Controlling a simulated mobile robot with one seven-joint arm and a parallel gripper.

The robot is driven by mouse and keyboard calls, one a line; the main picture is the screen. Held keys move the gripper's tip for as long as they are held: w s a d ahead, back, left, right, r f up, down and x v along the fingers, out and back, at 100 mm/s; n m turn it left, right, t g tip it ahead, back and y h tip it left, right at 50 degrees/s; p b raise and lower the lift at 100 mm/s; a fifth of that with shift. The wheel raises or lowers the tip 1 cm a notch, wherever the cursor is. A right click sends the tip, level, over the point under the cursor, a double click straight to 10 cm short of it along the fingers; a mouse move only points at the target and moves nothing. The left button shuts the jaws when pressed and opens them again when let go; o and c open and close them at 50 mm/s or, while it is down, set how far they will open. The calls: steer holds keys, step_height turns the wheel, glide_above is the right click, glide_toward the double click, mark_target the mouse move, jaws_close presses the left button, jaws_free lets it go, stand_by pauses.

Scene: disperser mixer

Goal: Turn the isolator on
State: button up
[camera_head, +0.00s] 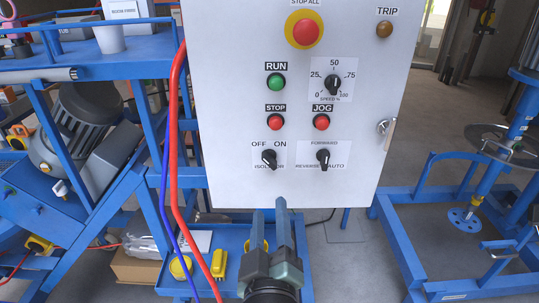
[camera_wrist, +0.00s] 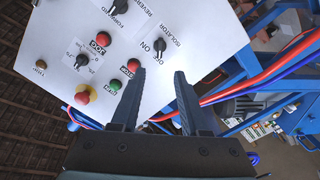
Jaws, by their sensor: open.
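The isolator knob (camera_head: 269,159) is a black rotary switch at the lower left of the white control panel (camera_head: 225,110), under the words OFF and ON. Its handle looks tilted toward the upper left, the OFF side. It also shows in the wrist view (camera_wrist: 159,46), above and between my fingertips. My gripper (camera_head: 268,208) is open and empty. In the head view its fingertips appear at the panel's lower edge, below the knob. In the wrist view my gripper (camera_wrist: 159,74) points toward the panel, apart from the knob.
A similar FORWARD/REVERSE knob (camera_head: 323,157) sits to the right. The red stop button (camera_head: 275,121), jog button (camera_head: 321,121) and green run button (camera_head: 276,82) are above. A red cable (camera_head: 175,150) runs down the panel's left side. A blue frame (camera_head: 400,240) stands at right.

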mark_target(270, 164)
steer(key=w+p, duration=0.2)
steer(key=w, duration=1.1)
steer(key=shift+s, duration=0.1)
jaws_close()
